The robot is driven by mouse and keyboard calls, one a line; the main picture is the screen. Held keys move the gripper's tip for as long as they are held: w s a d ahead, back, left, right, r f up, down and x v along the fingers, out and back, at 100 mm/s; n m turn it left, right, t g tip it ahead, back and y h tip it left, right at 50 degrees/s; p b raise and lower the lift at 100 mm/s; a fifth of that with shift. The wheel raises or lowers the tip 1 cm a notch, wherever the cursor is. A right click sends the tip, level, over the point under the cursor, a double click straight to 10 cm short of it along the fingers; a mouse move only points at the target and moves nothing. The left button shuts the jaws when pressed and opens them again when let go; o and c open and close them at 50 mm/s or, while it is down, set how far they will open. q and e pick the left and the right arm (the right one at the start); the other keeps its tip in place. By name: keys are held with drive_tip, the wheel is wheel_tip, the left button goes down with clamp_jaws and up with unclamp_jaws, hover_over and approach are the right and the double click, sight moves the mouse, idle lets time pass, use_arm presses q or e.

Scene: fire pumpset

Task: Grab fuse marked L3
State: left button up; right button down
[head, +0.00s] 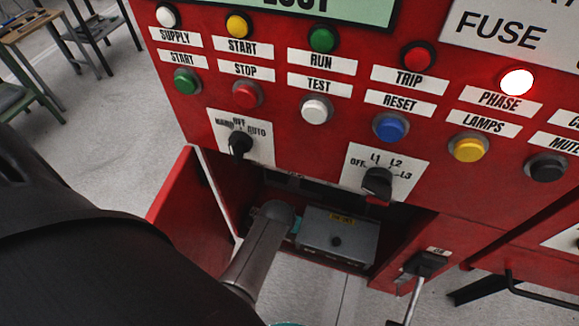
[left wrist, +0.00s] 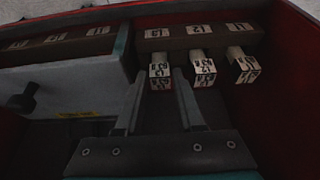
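Three pale fuses with printed ends stand in a row in the left wrist view, their labels upside down and small. The leftmost fuse (left wrist: 160,77) appears marked L3, the middle fuse (left wrist: 203,72) L2 and the right fuse (left wrist: 244,70) L1. My left gripper (left wrist: 160,84) has one fingertip on each side of the L3 fuse, close to its sides. I cannot tell whether the fingers touch it. In the head view my left arm reaches into the open compartment below the panel, and the gripper and fuses are hidden there. My right gripper is out of view.
A grey box (head: 340,238) with a knob is in the compartment, close beside my left gripper; it also shows in the left wrist view (left wrist: 70,80). The red panel (head: 290,140) overhangs the opening. A red door (head: 188,205) stands open at left.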

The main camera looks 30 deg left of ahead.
use_arm(q)
clamp_jaws()
idle(0.5)
